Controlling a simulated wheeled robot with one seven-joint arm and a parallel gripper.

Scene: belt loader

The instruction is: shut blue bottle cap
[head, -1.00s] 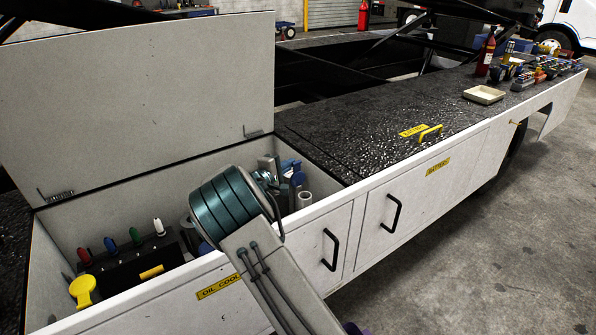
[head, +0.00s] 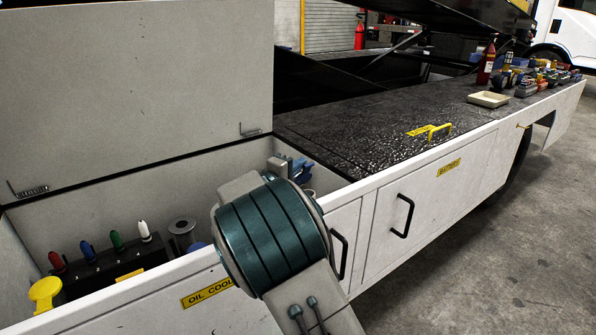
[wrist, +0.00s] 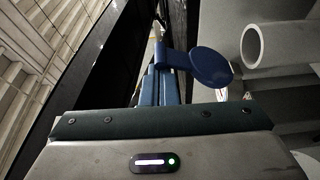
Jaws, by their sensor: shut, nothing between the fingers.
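The blue bottle cap (wrist: 211,67) shows in the wrist view as a round blue disc on a short hinge arm, standing open and tilted. In the head view, a blue part (head: 301,171) shows in the open compartment just beyond my arm, partly hidden by it. My gripper (wrist: 162,84) shows in the wrist view, its body filling the bottom of the picture. Its fingers appear as narrow bars in the middle, shut and empty. Their tips lie close to the cap's hinge arm; I cannot tell whether they touch.
The compartment's lid (head: 140,85) stands open at the left. A black block with coloured handles (head: 100,260) and a yellow knob (head: 45,293) sit inside. A pale pipe (wrist: 283,44) is right of the cap. A yellow handle (head: 432,131) and a tray (head: 488,99) are on the deck.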

